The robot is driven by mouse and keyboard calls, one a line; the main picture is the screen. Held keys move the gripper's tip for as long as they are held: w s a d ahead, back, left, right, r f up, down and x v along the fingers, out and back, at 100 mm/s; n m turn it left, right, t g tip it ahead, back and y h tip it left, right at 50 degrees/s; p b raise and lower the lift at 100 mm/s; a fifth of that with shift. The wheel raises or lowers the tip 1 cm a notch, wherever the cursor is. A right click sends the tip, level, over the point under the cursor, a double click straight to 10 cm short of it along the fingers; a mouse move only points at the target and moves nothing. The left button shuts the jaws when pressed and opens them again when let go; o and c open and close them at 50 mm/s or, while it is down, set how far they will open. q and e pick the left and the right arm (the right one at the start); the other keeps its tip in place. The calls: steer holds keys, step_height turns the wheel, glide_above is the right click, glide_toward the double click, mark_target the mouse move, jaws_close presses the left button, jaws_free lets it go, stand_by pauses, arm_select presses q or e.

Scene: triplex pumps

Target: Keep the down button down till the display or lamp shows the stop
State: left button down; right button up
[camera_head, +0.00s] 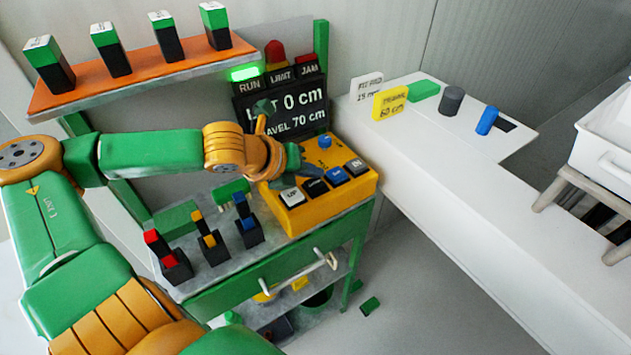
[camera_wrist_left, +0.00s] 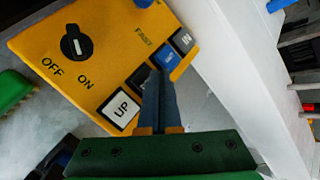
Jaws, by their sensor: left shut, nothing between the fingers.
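The yellow control box (camera_head: 310,215) carries a row of buttons: a white UP button (camera_head: 292,197), a dark button (camera_head: 314,187), a blue button (camera_head: 335,176) and a dark IN button (camera_head: 355,165). My left gripper (camera_wrist_left: 159,76) is shut and empty, its fingertips over the button row. In the left wrist view the fingers partly cover the dark button (camera_wrist_left: 139,77) beside UP. I cannot tell whether they touch or press it. The display (camera_head: 290,105) reads 0 cm above travel 70 cm, partly hidden by my arm. The green RUN lamp (camera_head: 245,73) is lit; LIMIT and JAM look unlit.
A black OFF/ON knob (camera_wrist_left: 75,44) sits on the box. Small stands with red, yellow and blue tops (camera_head: 211,247) are left of it. An orange shelf (camera_head: 140,72) holds several green-topped blocks. A white counter (camera_head: 450,195) runs along the right.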

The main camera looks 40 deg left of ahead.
mark_target(312, 186)
stand_by(0.8)
arm_select(q)
steer(key=shift+f, duration=0.4)
steer(key=shift+f+b, duration=0.55)
steer(key=shift+b, duration=0.1)
stand_by(0.4)
steer(key=shift+r, duration=0.1)
stand_by(2.7)
steer(key=shift+r+p, duration=0.85)
steer(key=shift+p, duration=0.2)
step_height(312, 186, up, 5)
steer(key=p, duration=0.5)
steer(key=shift+r+p, duration=0.15)
steer(key=shift+p, duration=0.15)
